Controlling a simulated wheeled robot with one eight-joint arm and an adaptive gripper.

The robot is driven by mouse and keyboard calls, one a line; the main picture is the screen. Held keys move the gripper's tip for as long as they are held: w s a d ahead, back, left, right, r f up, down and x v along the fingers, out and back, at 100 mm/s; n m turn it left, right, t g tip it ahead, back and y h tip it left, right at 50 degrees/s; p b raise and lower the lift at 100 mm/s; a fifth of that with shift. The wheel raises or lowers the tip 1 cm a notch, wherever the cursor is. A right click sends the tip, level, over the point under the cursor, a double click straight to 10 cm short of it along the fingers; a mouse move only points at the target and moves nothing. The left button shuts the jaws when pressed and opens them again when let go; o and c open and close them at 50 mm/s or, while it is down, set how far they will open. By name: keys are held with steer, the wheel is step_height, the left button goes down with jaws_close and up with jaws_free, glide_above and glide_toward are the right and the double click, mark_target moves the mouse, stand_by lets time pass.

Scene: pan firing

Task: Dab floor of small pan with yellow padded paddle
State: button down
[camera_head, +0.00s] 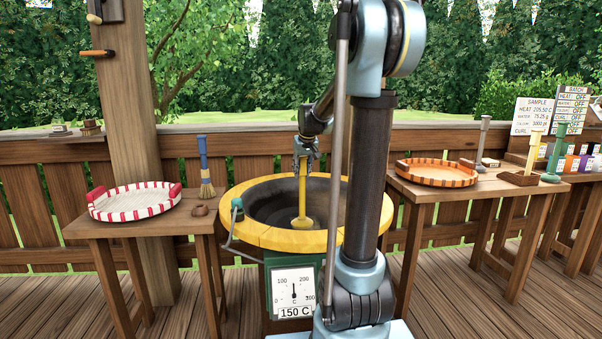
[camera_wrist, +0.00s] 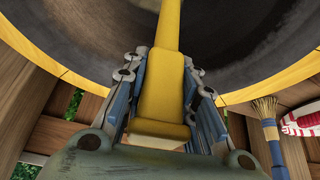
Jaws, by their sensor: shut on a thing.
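The yellow padded paddle (camera_head: 303,190) is upright, its handle held from above by my gripper (camera_head: 306,148). Its wider lower end is down inside the dark pan (camera_head: 268,205) with the yellow rim. The head seems to be at or very near the pan floor; I cannot tell whether it touches. In the wrist view, my gripper (camera_wrist: 160,78) is shut with both fingers around the thick yellow handle (camera_wrist: 162,88), and the shaft runs up over the dark pan interior (camera_wrist: 225,45). The paddle's head is out of that view. My arm covers the pan's right part in the head view.
A right table holds an orange tray (camera_head: 437,172). A lever (camera_head: 235,230) sits at the pan's left; a gauge (camera_head: 294,292) below reads 150 C.

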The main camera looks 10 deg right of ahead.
steer(key=shift+w, duration=1.15)
steer(key=shift+d, duration=0.1)
steer(key=shift+r, duration=1.6)
step_height(320, 180, up, 15)
steer(key=shift+f, duration=0.2)
